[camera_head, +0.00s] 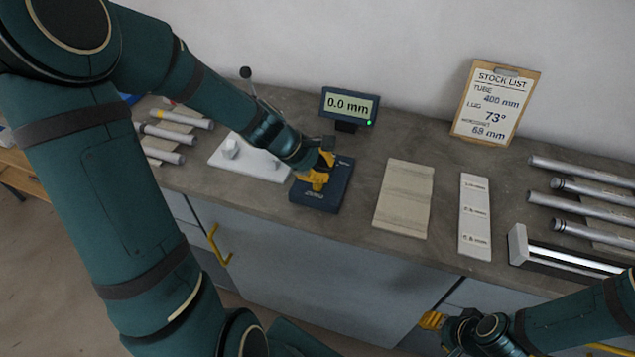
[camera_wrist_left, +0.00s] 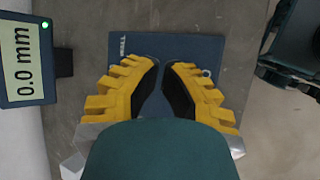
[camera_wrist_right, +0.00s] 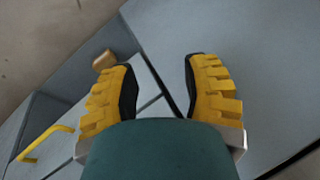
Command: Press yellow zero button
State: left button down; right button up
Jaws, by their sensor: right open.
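A dark blue box (camera_head: 337,192) with a ZERO label lies on the worktop; it also shows in the left wrist view (camera_wrist_left: 225,55). My left gripper (camera_head: 314,184) is over its front left part, pointing down. In the left wrist view its fingertips (camera_wrist_left: 161,65) are brought together with nothing seen between them. I cannot tell the yellow zero button from the yellow fingers, and I cannot tell whether they touch it. A display (camera_head: 349,105) behind the box reads 0.0 mm with a green light. My right gripper (camera_head: 432,320) is open and empty, low in front of the cabinet.
A white fixture (camera_head: 250,160) and several tubes lie left of the box. To its right are a beige board (camera_head: 404,198), a white labelled strip (camera_head: 475,215), more tubes and a metal rail (camera_head: 570,260). A stock list clipboard (camera_head: 494,103) leans on the wall.

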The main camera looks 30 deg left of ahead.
notch_tip(320, 180, up, 5)
jog(key=p, duration=0.4)
jog(key=shift+f, duration=0.2)
jog(key=shift+w, duration=0.1)
dwell(0.5)
